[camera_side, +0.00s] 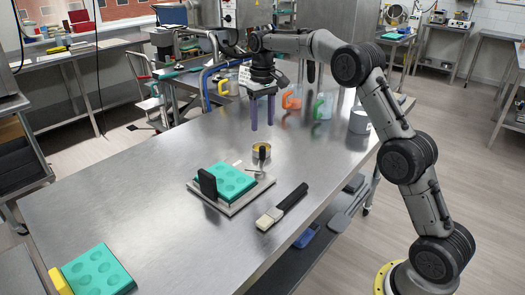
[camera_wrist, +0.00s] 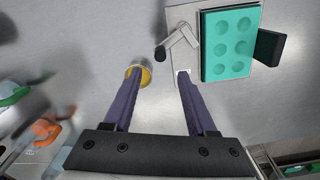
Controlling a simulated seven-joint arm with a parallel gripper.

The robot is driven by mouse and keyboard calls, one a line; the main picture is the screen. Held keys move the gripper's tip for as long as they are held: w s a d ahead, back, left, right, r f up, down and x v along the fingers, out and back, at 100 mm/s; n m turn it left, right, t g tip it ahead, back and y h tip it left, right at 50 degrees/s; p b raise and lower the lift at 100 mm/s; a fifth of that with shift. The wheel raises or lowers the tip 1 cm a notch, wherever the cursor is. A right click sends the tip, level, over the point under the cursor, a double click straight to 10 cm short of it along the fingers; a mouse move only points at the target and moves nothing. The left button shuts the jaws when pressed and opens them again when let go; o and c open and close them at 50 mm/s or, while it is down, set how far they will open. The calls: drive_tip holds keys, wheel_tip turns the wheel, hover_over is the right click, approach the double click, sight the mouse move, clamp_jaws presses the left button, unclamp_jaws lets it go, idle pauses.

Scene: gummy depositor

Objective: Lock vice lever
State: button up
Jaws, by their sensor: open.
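The vice has a pale metal base plate (camera_side: 227,207), also in the wrist view (camera_wrist: 184,14), and a black jaw block (camera_side: 207,184) at one end. A teal mold (camera_side: 229,182) with round cavities sits on it; it shows at upper right in the wrist view (camera_wrist: 228,45). The metal vice lever (camera_wrist: 180,36) ends in a black knob (camera_wrist: 160,53), which stands upright at the plate's far right side in the side view (camera_side: 262,155). My gripper (camera_side: 262,127) points down, open and empty, above and beyond the vice. In the wrist view, the knob lies just ahead of the fingertips (camera_wrist: 160,75).
A round yellow tin (camera_side: 261,147) stands behind the knob, under my left finger in the wrist view. A black-handled brush (camera_side: 283,206) lies right of the vice. Another teal mold (camera_side: 98,271) lies front left. Orange and green pitchers (camera_side: 292,99) stand behind. The table's left is clear.

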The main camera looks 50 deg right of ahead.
sight(263, 147)
wheel_tip(263, 147, down, 11)
drive_tip(key=shift+r, duration=0.1)
idle(0.4)
clamp_jaws()
idle(1.3)
